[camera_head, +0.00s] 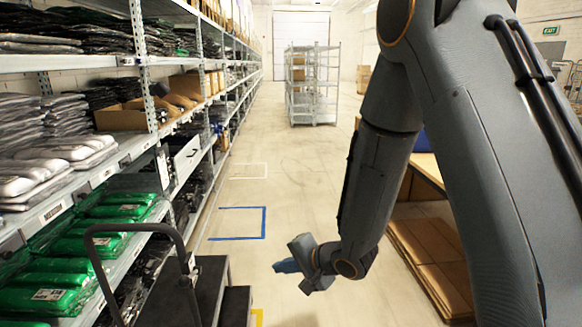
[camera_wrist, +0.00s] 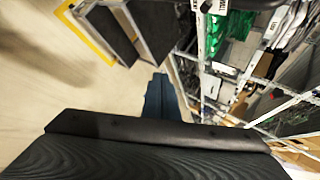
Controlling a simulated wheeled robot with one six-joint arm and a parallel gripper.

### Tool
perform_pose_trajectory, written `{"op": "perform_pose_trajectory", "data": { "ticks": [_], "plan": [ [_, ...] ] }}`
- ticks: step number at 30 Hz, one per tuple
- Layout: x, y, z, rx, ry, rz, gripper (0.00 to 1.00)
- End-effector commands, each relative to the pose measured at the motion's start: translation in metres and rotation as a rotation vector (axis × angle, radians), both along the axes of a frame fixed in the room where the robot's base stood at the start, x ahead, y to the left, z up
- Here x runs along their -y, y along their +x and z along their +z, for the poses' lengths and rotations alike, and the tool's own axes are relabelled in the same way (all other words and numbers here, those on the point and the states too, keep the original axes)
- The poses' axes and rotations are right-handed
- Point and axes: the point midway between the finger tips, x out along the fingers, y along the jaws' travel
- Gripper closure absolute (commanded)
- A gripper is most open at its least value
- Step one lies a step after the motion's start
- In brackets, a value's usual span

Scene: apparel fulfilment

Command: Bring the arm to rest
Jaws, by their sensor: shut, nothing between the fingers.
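My arm hangs down through the right half of the head view, with its forearm bent low over the aisle. My gripper (camera_head: 287,266) is at its lower end, pointing left toward the black step cart and the shelving. Its blue fingers look closed together with nothing between them. In the wrist view the gripper (camera_wrist: 162,88) shows as a blue shape past the dark wrist housing, pointing toward the cart and shelves. It is apart from everything around it.
Shelving (camera_head: 150,143) with packed garments and green bags (camera_head: 45,272) lines the left. A black step cart (camera_head: 190,290) with a handle stands close left of the gripper. A table with cardboard (camera_head: 425,245) is at right. A wire rack (camera_head: 312,85) stands far back. The aisle floor is clear.

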Motion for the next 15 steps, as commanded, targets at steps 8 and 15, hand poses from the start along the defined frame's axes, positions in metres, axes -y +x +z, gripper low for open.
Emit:
{"op": "perform_pose_trajectory", "data": {
  "ticks": [8,15],
  "plan": [
    [0.137,-0.022,0.023,0.033,-0.592,0.042,1.00],
    [0.212,-0.111,0.045,-0.161,-0.875,0.269,1.00]
  ]
}}
